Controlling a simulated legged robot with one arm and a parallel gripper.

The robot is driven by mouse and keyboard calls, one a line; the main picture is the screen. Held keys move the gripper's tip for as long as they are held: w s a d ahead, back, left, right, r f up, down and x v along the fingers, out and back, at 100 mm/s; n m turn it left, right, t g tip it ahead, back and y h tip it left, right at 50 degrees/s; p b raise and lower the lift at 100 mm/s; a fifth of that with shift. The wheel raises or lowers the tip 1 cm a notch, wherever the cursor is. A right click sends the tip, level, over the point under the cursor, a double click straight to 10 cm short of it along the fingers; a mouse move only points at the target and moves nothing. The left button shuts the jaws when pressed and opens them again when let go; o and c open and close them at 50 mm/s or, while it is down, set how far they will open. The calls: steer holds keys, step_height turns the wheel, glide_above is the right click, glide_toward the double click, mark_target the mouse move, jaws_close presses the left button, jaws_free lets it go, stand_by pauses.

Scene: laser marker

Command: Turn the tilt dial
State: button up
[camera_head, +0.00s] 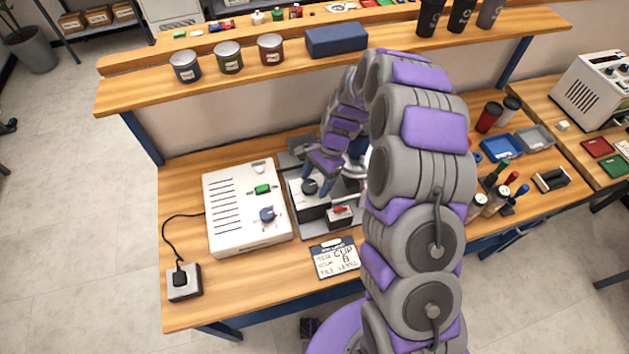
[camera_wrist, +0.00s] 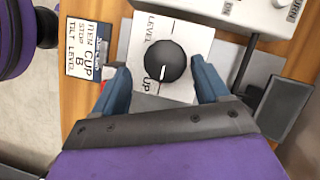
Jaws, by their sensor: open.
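The tilt dial is a round black knob (camera_wrist: 163,61) with a white pointer line, on a white plate (camera_wrist: 200,38) marked LEVEL and UP. In the wrist view its line points down the picture, toward the UP side. It also shows as a dark knob in the head view (camera_head: 310,187). My gripper (camera_wrist: 163,82) is open, its two blue fingers apart on either side of the dial's lower part. I cannot tell whether either finger touches the knob. In the head view my gripper (camera_head: 318,180) is at the dial, partly hidden by my arm.
A handwritten card (camera_wrist: 86,48) reading CUP, B and TILT LEVEL lies beside the device. A red switch (camera_head: 340,210) sits near the dial. A white control box (camera_head: 240,215) with a green switch and blue knob stands to the left. Tools and trays (camera_head: 500,146) are at right.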

steer(key=shift+a+f, duration=0.15)
steer(key=shift+f, duration=0.05)
steer(key=shift+a+f, duration=0.1)
steer(key=shift+a, duration=1)
steer(key=shift+c, duration=0.5)
steer(key=shift+d, duration=0.85)
steer(key=c, duration=0.6)
steer(key=shift+a, duration=0.15)
steer(key=c, duration=0.3)
